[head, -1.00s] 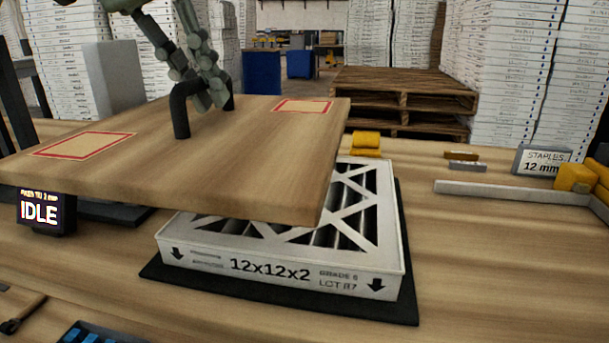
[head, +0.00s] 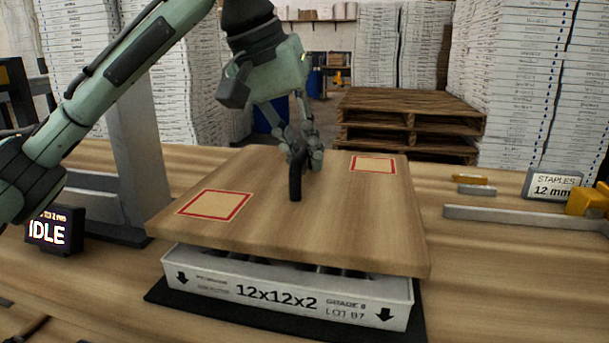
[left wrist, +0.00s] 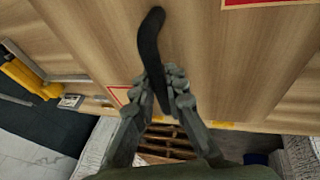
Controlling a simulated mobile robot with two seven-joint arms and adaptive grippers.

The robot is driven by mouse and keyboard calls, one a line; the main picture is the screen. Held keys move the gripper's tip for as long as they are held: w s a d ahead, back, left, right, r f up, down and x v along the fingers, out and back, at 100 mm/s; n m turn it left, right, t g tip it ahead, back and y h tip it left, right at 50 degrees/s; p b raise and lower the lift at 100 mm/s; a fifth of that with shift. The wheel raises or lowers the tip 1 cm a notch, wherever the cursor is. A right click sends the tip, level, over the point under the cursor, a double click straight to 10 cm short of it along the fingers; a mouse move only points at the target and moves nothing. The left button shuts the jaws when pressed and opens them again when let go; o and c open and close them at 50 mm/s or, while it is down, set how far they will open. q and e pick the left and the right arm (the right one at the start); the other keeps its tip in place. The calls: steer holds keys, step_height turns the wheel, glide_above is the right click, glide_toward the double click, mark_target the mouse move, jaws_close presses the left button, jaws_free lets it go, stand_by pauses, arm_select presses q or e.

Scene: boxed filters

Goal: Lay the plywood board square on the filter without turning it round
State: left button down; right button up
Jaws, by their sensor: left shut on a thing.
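The plywood board (head: 310,225) has two red-outlined squares on top, one at front left and one at back right. My left gripper (head: 303,155) is shut on the board's black handle (head: 295,185); the grip also shows in the left wrist view (left wrist: 163,90). The board is over the white boxed filter (head: 215,284), marked 12x12x2. A dark gap shows between the board's underside and the filter's front rim, so it seems held slightly above. The board hides most of the filter's top. My right gripper is in neither view.
The filter sits on a black mat (head: 220,316). A display reading IDLE (head: 52,232) is at left. A metal bar (head: 520,218), a staples box (head: 551,186) and yellow pieces lie at right. Pallets (head: 405,120) and stacked white boxes stand behind.

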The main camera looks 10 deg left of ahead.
mark_target(306, 181)
arm_select(q)
steer(key=shift+f, duration=1.7)
steer(key=c, duration=2)
jaws_free()
steer(key=shift+f, duration=0.2)
steer(key=o, duration=0.4)
steer(key=shift+o, duration=0.2)
steer(key=v, duration=1.2)
steer(key=shift+r, duration=0.15)
